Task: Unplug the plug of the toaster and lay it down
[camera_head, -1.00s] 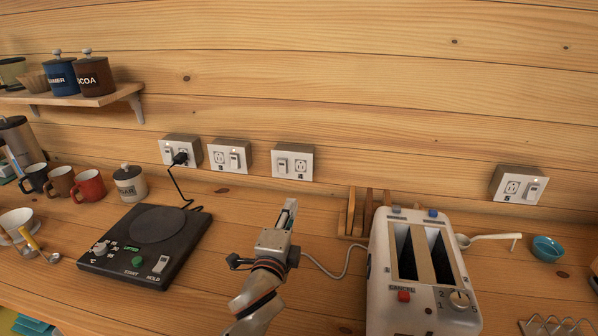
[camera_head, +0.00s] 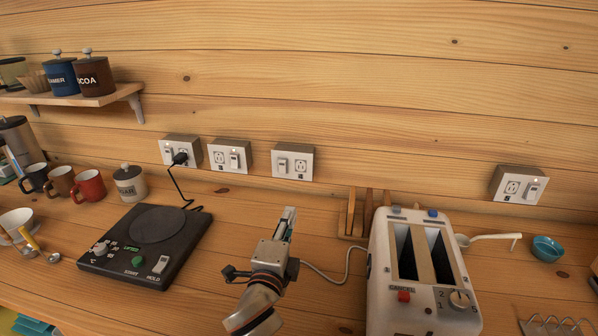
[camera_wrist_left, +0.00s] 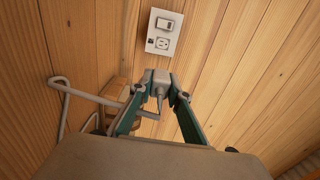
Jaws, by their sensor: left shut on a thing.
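My left gripper (camera_head: 287,214) is shut on a pale grey plug, in front of the wall and below the outlet with the switch on its left (camera_head: 293,162). In the left wrist view the plug (camera_wrist_left: 157,78) sits between the two fingertips, and the outlet plate (camera_wrist_left: 163,32) beyond has a bare socket face. The plug looks apart from the outlet. The toaster (camera_head: 385,295) is white with two slots and stands right of my gripper. Its grey cord (camera_head: 335,280) runs left toward my gripper. My right gripper is out of view.
A black hot plate (camera_head: 158,225) stands left, its black plug in the leftmost outlet (camera_head: 193,145). A wooden rack (camera_head: 354,222) stands behind the toaster's left side. Mugs and a canister (camera_head: 130,185) stand far left. Counter between hot plate and gripper is clear.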

